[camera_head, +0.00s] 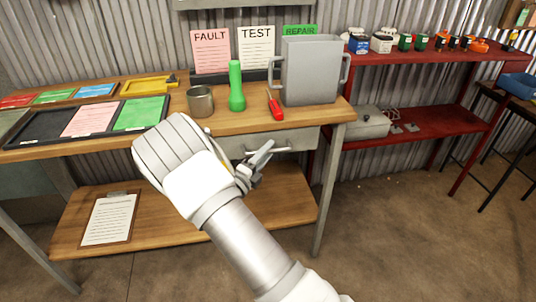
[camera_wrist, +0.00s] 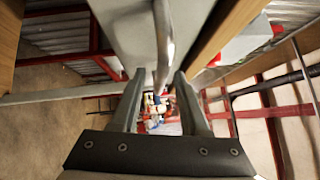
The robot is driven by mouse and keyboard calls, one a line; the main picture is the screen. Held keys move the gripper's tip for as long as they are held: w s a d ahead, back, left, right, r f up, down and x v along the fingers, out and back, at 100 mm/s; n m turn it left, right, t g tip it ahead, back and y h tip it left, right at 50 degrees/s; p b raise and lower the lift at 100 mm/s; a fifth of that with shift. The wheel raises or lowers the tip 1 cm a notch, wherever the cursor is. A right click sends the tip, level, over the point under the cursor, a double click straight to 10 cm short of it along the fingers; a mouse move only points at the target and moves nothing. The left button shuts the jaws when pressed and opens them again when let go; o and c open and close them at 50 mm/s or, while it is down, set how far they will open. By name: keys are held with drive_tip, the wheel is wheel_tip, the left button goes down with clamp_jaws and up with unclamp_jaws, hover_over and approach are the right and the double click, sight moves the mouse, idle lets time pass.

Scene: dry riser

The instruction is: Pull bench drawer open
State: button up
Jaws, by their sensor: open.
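The bench drawer (camera_head: 305,138) is a light grey front under the right part of the wooden bench top, and it looks closed. Its metal bar handle (camera_head: 287,150) is partly hidden by my gripper (camera_head: 260,160). In the wrist view, the handle (camera_wrist: 163,40) runs between the lines of my two open fingers (camera_wrist: 158,80), with the grey drawer front (camera_wrist: 128,28) beside it. My gripper is at the handle with its fingers apart. I cannot tell whether either finger touches the bar.
On the bench top (camera_head: 335,112) stand a metal cup (camera_head: 200,102), a green flashlight (camera_head: 236,88), a red-handled tool (camera_head: 275,108) and a grey two-handled bin (camera_head: 312,72). A lower shelf (camera_head: 285,205) lies beneath. A red rack (camera_head: 425,58) stands right; floor in front is clear.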

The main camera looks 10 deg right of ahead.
drive_tip(key=shift+w+d, duration=0.25)
clamp_jaws()
idle(1.4)
